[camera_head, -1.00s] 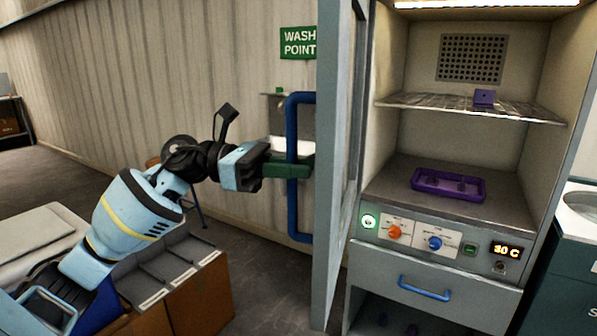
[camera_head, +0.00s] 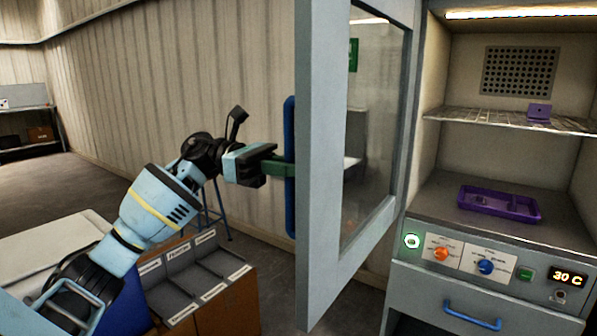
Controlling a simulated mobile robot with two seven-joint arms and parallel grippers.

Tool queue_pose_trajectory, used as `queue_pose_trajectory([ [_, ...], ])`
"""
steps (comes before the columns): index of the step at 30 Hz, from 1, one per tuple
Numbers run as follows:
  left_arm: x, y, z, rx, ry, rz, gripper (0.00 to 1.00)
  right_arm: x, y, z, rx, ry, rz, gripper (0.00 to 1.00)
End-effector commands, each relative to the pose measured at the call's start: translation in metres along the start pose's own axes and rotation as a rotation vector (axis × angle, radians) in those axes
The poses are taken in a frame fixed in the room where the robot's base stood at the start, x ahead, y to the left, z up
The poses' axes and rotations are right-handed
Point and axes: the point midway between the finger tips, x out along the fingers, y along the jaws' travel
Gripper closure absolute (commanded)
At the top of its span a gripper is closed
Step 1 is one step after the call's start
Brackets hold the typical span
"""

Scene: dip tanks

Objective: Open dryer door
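The dryer door (camera_head: 310,190) stands open, swung out towards me on the left of the dryer, with a glass pane (camera_head: 375,130) in a grey frame. Its blue vertical handle (camera_head: 290,190) shows partly behind the door's edge. My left gripper (camera_head: 283,169) reaches the handle from the left; its green fingers are at the bar, and their tips are hidden behind the door edge, so I cannot tell whether they are closed on it. The dryer (camera_head: 425,210) is lit inside. My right gripper is not in view.
A purple tray (camera_head: 532,212) sits on the dryer floor, and a small purple piece (camera_head: 539,112) on the wire shelf (camera_head: 500,120). Below are knobs, a 30 C display (camera_head: 567,276) and a drawer handle (camera_head: 472,316). A labelled bin box (camera_head: 195,275) stands at lower left.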

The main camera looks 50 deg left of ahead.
Motion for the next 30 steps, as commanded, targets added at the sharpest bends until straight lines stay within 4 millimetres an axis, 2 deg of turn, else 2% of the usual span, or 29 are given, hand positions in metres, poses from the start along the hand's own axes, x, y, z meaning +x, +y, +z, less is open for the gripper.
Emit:
queue_pose_trajectory([
  [18,-0.0036,0.0015,-0.0032,-0.004,0.009,-0.007,1.0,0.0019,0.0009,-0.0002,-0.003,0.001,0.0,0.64],
  [19,-0.0036,0.0015,-0.0033,-0.004,0.009,-0.007,0.81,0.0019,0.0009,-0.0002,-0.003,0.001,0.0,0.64],
  [23,-0.0038,0.0018,-0.0025,-0.003,0.007,-0.005,0.65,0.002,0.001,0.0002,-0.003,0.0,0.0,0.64],
  [30,-0.0044,0.0022,-0.0013,-0.002,0.004,-0.002,0.65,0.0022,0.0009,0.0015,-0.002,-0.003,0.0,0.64],
])
